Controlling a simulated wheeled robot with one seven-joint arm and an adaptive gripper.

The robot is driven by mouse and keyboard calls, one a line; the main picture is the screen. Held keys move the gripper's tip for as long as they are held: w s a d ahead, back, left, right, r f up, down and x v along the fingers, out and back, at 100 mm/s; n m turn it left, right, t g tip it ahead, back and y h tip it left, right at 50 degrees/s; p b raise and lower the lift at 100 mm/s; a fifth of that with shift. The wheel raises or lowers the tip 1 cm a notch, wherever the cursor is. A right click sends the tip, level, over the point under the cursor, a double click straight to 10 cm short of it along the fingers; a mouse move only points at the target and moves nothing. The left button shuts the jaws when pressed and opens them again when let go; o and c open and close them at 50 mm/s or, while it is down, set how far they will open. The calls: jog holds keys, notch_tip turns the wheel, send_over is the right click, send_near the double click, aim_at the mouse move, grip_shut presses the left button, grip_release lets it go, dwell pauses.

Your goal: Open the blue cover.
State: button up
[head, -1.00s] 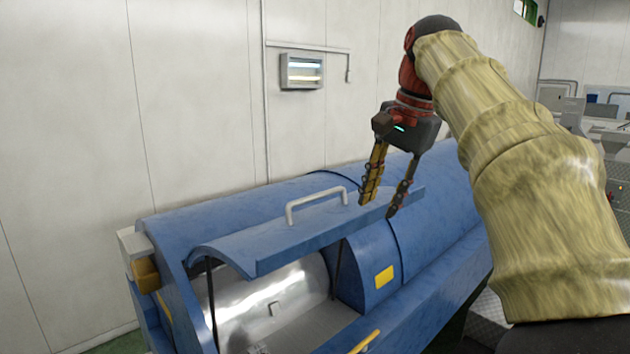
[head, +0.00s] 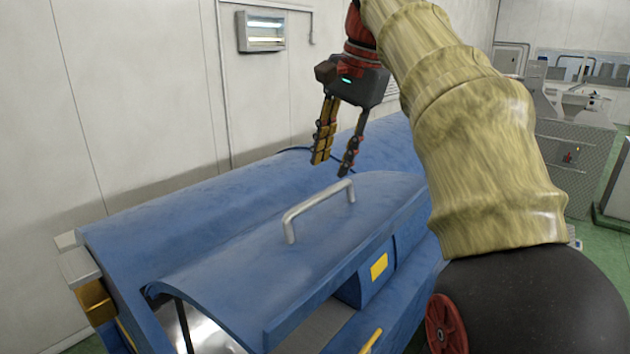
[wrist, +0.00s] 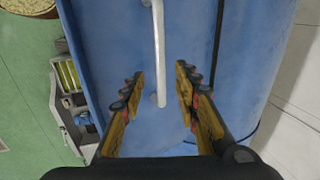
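The blue cover (head: 265,255) is a curved lid on the blue machine. It stands partly raised, with shiny metal inside the gap (head: 195,330) below its left end. A pale bar handle (head: 318,208) is fixed on its top and also shows in the wrist view (wrist: 158,50). My gripper (head: 332,166) is open and empty, above and behind the handle's far right end in the head view. In the wrist view the two fingers (wrist: 158,78) appear on either side of the handle's lower end. I see no contact with it.
The blue machine body (head: 240,205) stands along a pale wall with a lit box (head: 262,32). A yellow label (head: 379,266) and a yellow bracket (head: 95,302) are on the machine. A grey cabinet (head: 570,150) stands at the right, with green floor (head: 606,235) near it.

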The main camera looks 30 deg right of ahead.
aim_at(323, 194)
jog(key=x, duration=0.7)
jog(key=shift+w+f, duration=0.1)
jog(key=shift+f, duration=0.15)
jog(key=shift+c, duration=0.4)
grip_shut()
